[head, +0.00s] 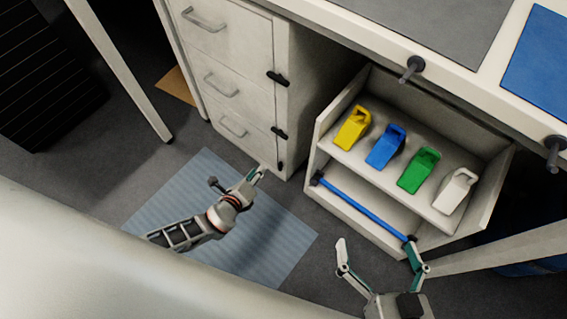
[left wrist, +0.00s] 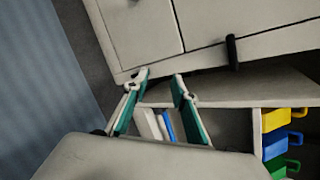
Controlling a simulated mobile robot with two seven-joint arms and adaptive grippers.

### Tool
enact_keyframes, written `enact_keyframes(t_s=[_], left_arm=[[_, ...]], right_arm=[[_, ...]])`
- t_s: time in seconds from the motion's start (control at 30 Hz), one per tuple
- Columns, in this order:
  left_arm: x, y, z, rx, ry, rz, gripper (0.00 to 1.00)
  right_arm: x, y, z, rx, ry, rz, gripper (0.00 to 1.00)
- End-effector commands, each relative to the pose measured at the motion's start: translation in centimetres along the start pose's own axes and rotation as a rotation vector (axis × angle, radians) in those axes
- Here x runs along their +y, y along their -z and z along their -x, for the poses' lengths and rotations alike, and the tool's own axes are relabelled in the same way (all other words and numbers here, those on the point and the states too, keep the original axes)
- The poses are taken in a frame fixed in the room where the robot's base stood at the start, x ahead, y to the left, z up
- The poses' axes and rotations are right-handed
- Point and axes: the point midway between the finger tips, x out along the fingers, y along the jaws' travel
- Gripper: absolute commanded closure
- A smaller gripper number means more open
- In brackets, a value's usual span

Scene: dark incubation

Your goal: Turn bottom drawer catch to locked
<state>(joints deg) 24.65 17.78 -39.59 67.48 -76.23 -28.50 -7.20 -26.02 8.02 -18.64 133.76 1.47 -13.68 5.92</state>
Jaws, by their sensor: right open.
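The white drawer cabinet (head: 235,60) has three drawers, each with a dark catch along its right edge. The bottom catch (head: 281,166) is small in the head view and looks roughly upright; its exact angle is hard to tell. My left gripper (head: 258,174) is just left of it, near the bottom drawer (head: 232,128). A dark catch (left wrist: 232,52) there seems to be the middle one. My right gripper (head: 378,258) is open and empty at lower right.
The middle catch (head: 279,133) and top catch (head: 277,78) lie crosswise. Right of the cabinet, a white shelf unit (head: 375,242) holds yellow, blue, green and white holders, with a blue bar (head: 362,206) across its front. A blue-grey mat (head: 270,250) covers the floor beneath my left arm.

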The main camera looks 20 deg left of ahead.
Motion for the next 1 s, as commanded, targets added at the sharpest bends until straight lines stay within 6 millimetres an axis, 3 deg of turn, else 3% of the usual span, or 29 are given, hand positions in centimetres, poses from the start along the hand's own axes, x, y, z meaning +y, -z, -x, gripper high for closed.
enact_keyframes(t_s=[0.03, 0.2, 0.4, 0.63, 1.0], left_arm=[[3.9, 3.2, -1.3, 0.027, -0.007, -0.151, 0.74], [6.2, 5.5, -5.1, 0.028, 0.115, -0.624, 0.74], [7.2, 6.2, -7.5, 0.021, 0.235, -0.948, 0.74], [6.7, 6.3, -9.3, 0.013, 0.272, -1.030, 0.74], [5.7, 7.1, -14.3, 0.016, 0.269, -1.024, 0.74]], right_arm=[[-0.8, -3.1, 0.1, -0.047, 0.007, -0.057, 0.00], [-2.8, -4.1, 0.1, -0.058, 0.026, -0.168, 0.00], [-3.7, -3.6, 0.0, -0.047, 0.034, -0.230, 0.00], [-4.3, -3.3, -0.1, -0.034, 0.039, -0.287, 0.00], [-6.1, -3.9, -0.3, -0.007, 0.044, -0.520, 0.00]])
